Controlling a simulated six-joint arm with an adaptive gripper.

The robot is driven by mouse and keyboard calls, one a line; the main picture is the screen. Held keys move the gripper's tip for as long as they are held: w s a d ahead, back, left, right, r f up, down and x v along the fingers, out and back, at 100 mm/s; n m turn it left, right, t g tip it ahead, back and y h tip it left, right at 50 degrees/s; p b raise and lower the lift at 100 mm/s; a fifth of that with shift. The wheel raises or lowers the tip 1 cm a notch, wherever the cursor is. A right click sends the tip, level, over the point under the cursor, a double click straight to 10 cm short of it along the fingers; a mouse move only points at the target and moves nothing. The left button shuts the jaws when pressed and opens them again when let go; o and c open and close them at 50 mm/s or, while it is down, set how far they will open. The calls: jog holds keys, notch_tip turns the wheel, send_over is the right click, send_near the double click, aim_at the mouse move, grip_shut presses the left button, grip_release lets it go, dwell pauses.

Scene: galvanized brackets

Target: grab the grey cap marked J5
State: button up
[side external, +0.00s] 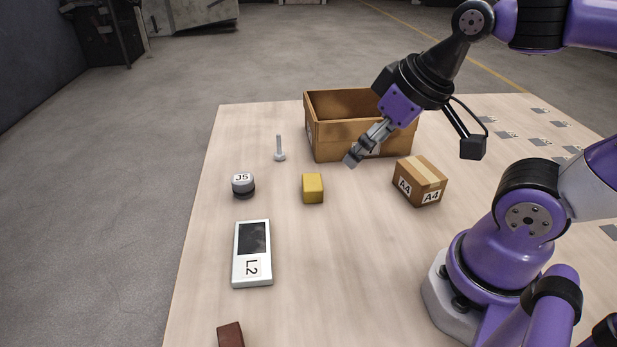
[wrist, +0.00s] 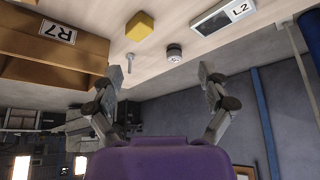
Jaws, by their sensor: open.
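The grey cap marked J5 (side external: 243,185) stands upright on the left part of the table in the side view, its label on top. In the wrist view the cap (wrist: 174,54) shows small and further off, beyond the space between the fingertips. My gripper (side external: 354,159) is open and empty, held above the table in front of the open box, to the right of the cap and well apart from it. In the wrist view my gripper's two fingers (wrist: 160,74) are spread wide.
A yellow block (side external: 312,188) lies between cap and gripper. A bolt (side external: 279,149) stands behind the cap. A white L2 device (side external: 252,253) lies in front. An open brown box (side external: 316,139), an A4 carton (side external: 420,182) and a dark red block (side external: 230,335) are also on the table.

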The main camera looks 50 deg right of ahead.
jog(key=m, duration=0.2)
send_near(244, 178)
jog(key=shift+t+y, duration=0.3)
jog(key=shift+t, duration=0.1)
jog(key=f, duration=0.1)
jog(key=w+f, duration=0.1)
jog(key=f, duration=0.1)
jog(key=d+f, duration=0.1)
jog(key=shift+w+f, duration=0.15)
jog(key=shift+f, duration=0.2)
jog(key=shift+w+a+r+x, duration=0.1)
jog(key=shift+x, duration=0.9)
jog(key=shift+w+a+r+x, duration=0.1)
jog(key=shift+a+x, duration=0.05)
jog(key=shift+x, duration=0.85)
jog(key=shift+w+a+x, duration=0.1)
jog(key=shift+x, duration=0.95)
jog(key=c, duration=1.4)
